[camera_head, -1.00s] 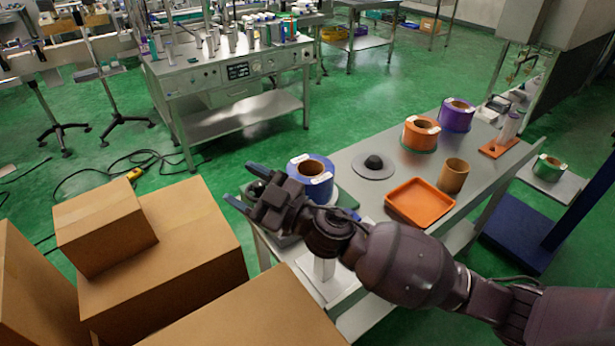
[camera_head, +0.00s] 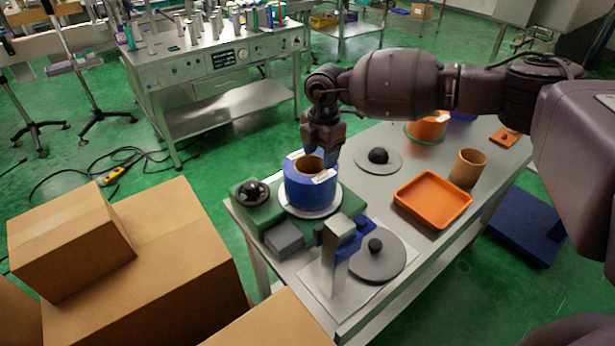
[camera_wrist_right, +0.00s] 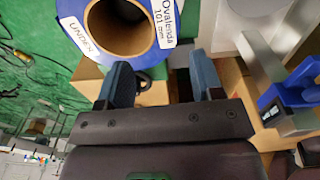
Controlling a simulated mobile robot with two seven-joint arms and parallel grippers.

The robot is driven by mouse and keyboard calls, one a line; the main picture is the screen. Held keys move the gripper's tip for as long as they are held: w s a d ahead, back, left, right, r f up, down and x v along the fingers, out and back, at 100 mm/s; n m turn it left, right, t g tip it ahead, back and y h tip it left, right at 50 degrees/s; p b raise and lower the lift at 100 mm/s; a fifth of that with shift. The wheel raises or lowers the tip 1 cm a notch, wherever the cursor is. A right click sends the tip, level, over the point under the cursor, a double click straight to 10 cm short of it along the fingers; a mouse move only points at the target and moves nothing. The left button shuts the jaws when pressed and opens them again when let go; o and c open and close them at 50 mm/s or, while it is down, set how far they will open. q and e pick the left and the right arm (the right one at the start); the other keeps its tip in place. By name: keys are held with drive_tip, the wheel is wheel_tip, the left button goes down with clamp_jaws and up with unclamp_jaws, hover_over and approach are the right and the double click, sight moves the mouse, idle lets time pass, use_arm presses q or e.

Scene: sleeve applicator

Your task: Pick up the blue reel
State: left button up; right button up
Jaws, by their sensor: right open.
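The blue reel (camera_head: 310,193) stands upright on a pale round plate on the green machine (camera_head: 262,216) at the near left end of the table. It has a brown core and white labels, and shows at the top of the right wrist view (camera_wrist_right: 70,8). My right gripper (camera_head: 322,150) is above the reel's far side in the head view, pointing down. In the right wrist view the right gripper (camera_wrist_right: 162,80) is open, with its blue fingers apart and nothing held between them. The left finger overlaps the reel's lower rim; contact cannot be told. My left gripper is not seen.
An orange tray (camera_head: 432,199), a cardboard core (camera_head: 468,168) and an orange reel (camera_head: 428,128) are on the table to the right. Grey discs with black knobs (camera_head: 378,160) lie near the blue reel. Cardboard boxes (camera_head: 140,270) fill the front left.

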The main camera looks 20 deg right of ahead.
sight(324, 175)
drive_tip(key=shift+w+d+r+h, duration=0.1)
drive_tip(key=shift+w+d+h, duration=0.2)
drive_tip(key=shift+d, duration=0.25)
drive_tip(key=shift+d+f, duration=0.15)
drive_tip(key=shift+f, duration=0.05)
wheel_tip(324, 175, down, 5)
drive_tip(key=shift+b, duration=0.35)
drive_tip(key=f, duration=0.4)
drive_tip(key=shift+s+f+b, duration=0.15)
drive_tip(key=shift+s+b, duration=0.15)
drive_tip(key=shift+s, duration=0.1)
drive_tip(key=shift+f, duration=0.5)
clamp_jaws()
drive_tip(key=shift+w+r, duration=0.1)
drive_tip(key=shift+r, duration=0.1)
